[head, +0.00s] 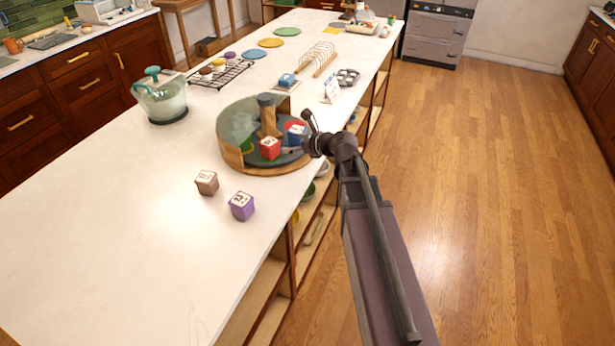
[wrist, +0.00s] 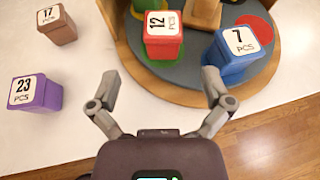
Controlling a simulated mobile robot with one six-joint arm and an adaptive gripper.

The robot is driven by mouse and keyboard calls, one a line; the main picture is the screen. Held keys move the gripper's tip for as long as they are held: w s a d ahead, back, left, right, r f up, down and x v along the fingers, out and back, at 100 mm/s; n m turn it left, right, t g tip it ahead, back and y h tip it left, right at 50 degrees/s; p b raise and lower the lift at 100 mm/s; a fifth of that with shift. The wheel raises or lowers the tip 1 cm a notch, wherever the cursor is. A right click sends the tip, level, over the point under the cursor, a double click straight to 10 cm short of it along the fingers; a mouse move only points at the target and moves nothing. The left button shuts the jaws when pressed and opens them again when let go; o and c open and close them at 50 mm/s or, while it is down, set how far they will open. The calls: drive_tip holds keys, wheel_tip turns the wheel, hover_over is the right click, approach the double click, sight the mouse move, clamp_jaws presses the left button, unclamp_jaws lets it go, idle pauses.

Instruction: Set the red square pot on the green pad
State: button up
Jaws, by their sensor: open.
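The red square pot (head: 270,148), with a white lid label reading 12, stands upright in the round wooden-walled turntable (head: 228,156). In the wrist view the red pot (wrist: 163,48) is just beyond the space between my fingertips, apart from them. My gripper (wrist: 160,78) is open and empty; in the head view it (head: 308,136) is at the turntable's right side. A flat green round pad (head: 287,31) lies at the far end of the white counter. Green also shows around the red pot's base in the wrist view; what it belongs to is partly hidden.
A blue pot (wrist: 232,55) labelled 7 stands close right of the red pot. A brown pot (head: 206,182) and purple pot (head: 242,205) stand on the counter. A wooden post (head: 268,115) rises from the turntable. Wire racks (head: 222,74) stand farther back.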

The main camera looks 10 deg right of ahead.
drive_tip(key=s+f+n+g, duration=0.1)
drive_tip(key=n, duration=0.1)
drive_tip(key=s+a+f+n+g, duration=0.1)
drive_tip(key=s+n, duration=0.1)
drive_tip(key=n, duration=0.1)
drive_tip(key=s+f+n+g+h, duration=0.1)
drive_tip(key=s+f+n, duration=0.1)
drive_tip(key=shift+s+a+f+n, duration=0.1)
drive_tip(key=shift+s+a+n, duration=0.05)
drive_tip(key=shift+a+n, duration=0.25)
drive_tip(key=s+f+n, duration=0.1)
drive_tip(key=n, duration=0.1)
drive_tip(key=s+f+n+g+h, duration=0.1)
drive_tip(key=s+n, duration=0.1)
drive_tip(key=s+f+n+g, duration=0.1)
drive_tip(key=n, duration=0.1)
drive_tip(key=shift+s+h, duration=0.3)
drive_tip(key=s+d+f+n+g+h, duration=0.2)
drive_tip(key=s+n+h, duration=0.1)
drive_tip(key=s+n, duration=0.3)
drive_tip(key=s+d+f+n+g+h, duration=0.2)
drive_tip(key=s+d+n+g+h, duration=0.1)
drive_tip(key=s+n, duration=0.2)
drive_tip(key=n, duration=0.2)
drive_tip(key=shift+s+n, duration=0.4)
drive_tip(key=shift+w, duration=0.1)
